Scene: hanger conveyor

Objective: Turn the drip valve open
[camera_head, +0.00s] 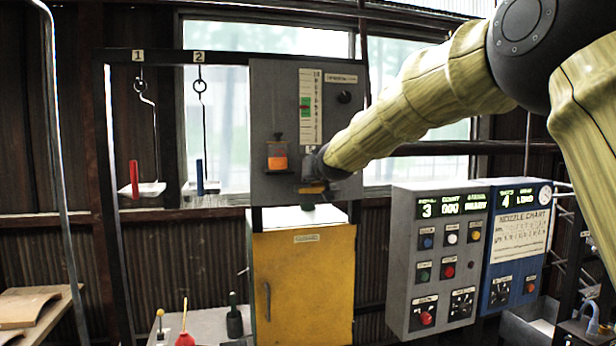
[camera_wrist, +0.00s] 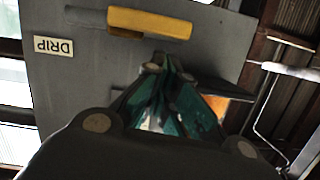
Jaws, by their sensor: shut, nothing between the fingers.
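The drip valve's yellow handle (camera_wrist: 150,23) lies nearly crosswise in the wrist view, on a grey panel beside a DRIP label (camera_wrist: 53,46). My gripper (camera_wrist: 167,64) has its green fingers closed together, with the tips just below the handle in that picture. I cannot tell whether they touch it.
A yellow cabinet (camera_head: 300,285) stands below. Two hanging trays (camera_head: 142,189) are at the left. A grey control box (camera_head: 437,262) and a blue one (camera_head: 512,250) stand at the right.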

